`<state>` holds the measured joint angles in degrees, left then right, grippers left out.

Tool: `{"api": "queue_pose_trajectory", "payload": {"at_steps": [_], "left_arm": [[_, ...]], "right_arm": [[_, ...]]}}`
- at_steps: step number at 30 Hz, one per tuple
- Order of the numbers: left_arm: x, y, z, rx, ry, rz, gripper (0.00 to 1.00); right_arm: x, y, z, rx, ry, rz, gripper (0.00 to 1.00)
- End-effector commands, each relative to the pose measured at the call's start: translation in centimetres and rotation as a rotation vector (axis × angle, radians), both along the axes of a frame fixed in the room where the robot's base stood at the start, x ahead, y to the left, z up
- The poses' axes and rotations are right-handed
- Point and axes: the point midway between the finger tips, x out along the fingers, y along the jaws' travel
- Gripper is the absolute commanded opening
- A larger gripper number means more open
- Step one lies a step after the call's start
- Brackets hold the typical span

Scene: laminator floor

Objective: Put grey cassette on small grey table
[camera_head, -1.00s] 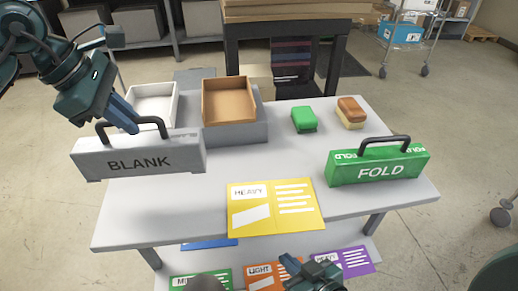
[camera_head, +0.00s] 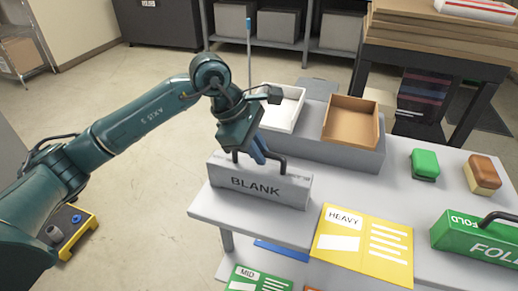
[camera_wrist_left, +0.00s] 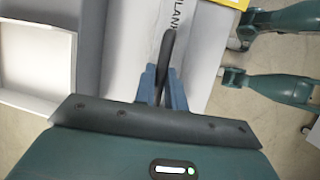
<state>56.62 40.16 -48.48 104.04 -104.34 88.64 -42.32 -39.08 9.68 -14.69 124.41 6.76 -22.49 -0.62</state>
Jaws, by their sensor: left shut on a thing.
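The grey cassette (camera_head: 258,186) is a long box marked BLANK with a dark arched handle. It is upright at the left end of a light grey table (camera_head: 226,207); I cannot tell whether it rests there or hangs just above. My left gripper (camera_head: 258,152) is shut on the handle from above. In the left wrist view, the blue fingers of the left gripper (camera_wrist_left: 163,88) lie on both sides of the handle, above the cassette (camera_wrist_left: 204,55). I cannot tell whether this table is the small grey one. My right gripper is not in view.
A white tray (camera_head: 283,112) and a brown tray (camera_head: 351,121) stand behind the cassette. A yellow HEAVY card (camera_head: 363,243), a green block (camera_head: 425,164), a brown-topped block (camera_head: 483,174) and a green FOLD cassette (camera_head: 475,238) lie to the right. Open floor (camera_head: 135,185) shows on the left.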

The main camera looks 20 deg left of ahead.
Motion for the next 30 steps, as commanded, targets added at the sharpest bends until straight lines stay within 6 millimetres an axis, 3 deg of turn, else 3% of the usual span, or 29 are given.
{"api": "queue_pose_trajectory", "payload": {"at_steps": [10, 11, 19, 30], "left_arm": [[0.1, 0.0, -0.4, -0.002, -0.005, 0.001, 0.0], [0.0, 0.0, -0.5, -0.001, -0.002, 0.0, 0.13], [0.0, 0.0, -0.4, -0.001, -0.002, 0.001, 0.34], [0.0, 0.3, 0.5, 0.0, -0.004, 0.001, 0.34]], "right_arm": [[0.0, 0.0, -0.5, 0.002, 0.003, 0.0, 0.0], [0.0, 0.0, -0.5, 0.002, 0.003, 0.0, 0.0], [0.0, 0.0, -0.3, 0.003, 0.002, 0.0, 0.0], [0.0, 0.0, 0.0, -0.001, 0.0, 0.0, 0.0]]}}
